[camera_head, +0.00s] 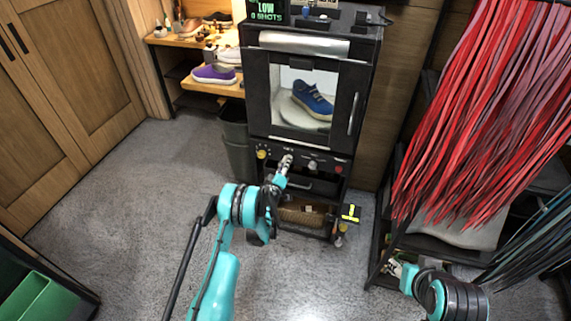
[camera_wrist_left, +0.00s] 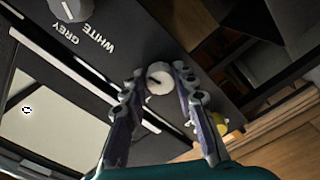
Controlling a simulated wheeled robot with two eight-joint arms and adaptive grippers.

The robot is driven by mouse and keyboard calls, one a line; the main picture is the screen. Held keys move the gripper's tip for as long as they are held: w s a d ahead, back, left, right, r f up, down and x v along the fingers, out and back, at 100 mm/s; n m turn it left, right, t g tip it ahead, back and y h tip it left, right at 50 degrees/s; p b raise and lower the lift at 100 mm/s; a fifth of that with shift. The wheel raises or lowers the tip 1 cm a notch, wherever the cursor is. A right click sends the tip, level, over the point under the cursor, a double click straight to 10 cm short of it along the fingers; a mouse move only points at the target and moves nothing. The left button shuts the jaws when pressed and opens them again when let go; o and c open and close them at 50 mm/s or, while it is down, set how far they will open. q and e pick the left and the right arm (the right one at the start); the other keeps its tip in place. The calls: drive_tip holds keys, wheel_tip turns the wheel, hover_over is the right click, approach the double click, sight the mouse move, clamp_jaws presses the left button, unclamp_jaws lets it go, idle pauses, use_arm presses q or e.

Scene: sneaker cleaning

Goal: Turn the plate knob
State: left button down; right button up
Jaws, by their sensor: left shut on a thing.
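The black cleaning machine (camera_head: 360,75) stands ahead, with a row of knobs on the panel under its window. My left gripper (camera_head: 286,166) is at this panel, with its fingers on either side of a pale round knob (camera_wrist_left: 158,76), taken as the plate knob. The left wrist view shows this gripper (camera_wrist_left: 157,90) closed on the knob; its label is not readable. A blue sneaker (camera_head: 312,101) sits on a white round plate (camera_head: 300,116) behind the window. My right gripper (camera_head: 393,268) is low at the right, away from the machine, and its finger opening is unclear.
A yellow knob (camera_head: 262,154) is left of the held one. A grey knob (camera_wrist_left: 70,8) marked GREY and WHITE is on its other side. A bin (camera_head: 237,140) stands left of the machine. Red strips (camera_head: 490,110) hang at right. The floor at left is clear.

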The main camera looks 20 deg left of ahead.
use_arm(q)
drive_tip(key=shift+a+r+n, duration=0.1)
drive_tip(key=shift+n, duration=8.2)
drive_tip(key=shift+a+r+n, duration=0.1)
drive_tip(key=shift+n, duration=8.2)
drive_tip(key=shift+f, duration=0.1)
drive_tip(key=c, duration=1.2)
unclamp_jaws()
